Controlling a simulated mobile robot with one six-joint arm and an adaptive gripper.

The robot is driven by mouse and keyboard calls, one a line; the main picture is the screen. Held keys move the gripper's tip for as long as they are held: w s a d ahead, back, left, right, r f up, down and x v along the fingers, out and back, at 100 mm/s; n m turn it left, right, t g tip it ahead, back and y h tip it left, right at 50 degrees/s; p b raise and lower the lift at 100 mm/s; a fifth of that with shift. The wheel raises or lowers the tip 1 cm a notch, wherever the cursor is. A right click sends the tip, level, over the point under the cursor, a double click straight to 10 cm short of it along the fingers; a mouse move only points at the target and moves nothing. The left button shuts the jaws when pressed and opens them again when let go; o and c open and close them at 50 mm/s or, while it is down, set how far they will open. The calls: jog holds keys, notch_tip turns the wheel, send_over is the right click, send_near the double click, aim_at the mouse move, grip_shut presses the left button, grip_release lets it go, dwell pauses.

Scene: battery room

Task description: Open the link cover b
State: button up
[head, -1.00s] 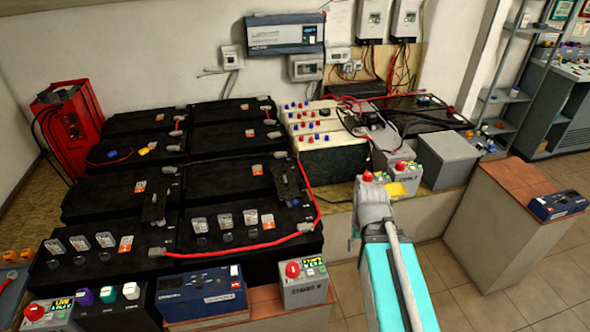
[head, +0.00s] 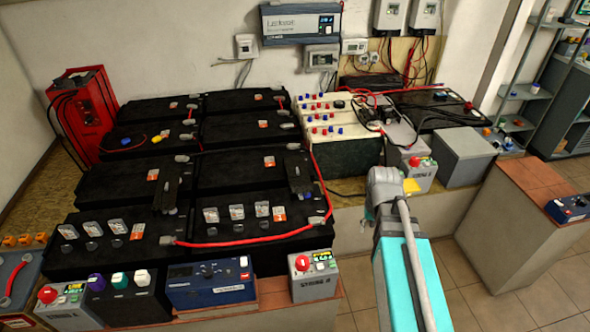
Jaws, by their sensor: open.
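Two black covers sit upright across the joints between the large black batteries. One black cover (head: 166,196) stands on the left batteries, and another black cover (head: 299,174) stands on the right ones. I can read no letter on either, so I cannot tell which is link cover b. Both look closed, though their hinges are too small to make out. My arm reaches in from the bottom right, its grey joint just right of the battery bank. My gripper's fingers do not show in this view.
A red cable (head: 250,241) runs along the front batteries and up their right side. A blue meter box (head: 210,283) and a grey box with a red button (head: 314,277) stand in front. A red charger (head: 88,112) is at left. Tiled floor is free at lower right.

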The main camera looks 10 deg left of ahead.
jog(key=w+a, duration=0.3)
jog(key=w, duration=0.8)
jog(key=r+n+p, duration=0.2)
jog(key=n, duration=0.1)
send_over(297, 170)
jog(key=shift+f, duration=0.15)
jog(key=shift+f+b, duration=0.1)
jog(key=shift+b, duration=0.2)
notch_tip(297, 170, down, 14)
jog(key=b, duration=1.3)
jog(key=shift+d+r+b, duration=0.1)
jog(key=shift+r+b, duration=0.1)
jog(key=shift+b, duration=0.1)
grip_shut()
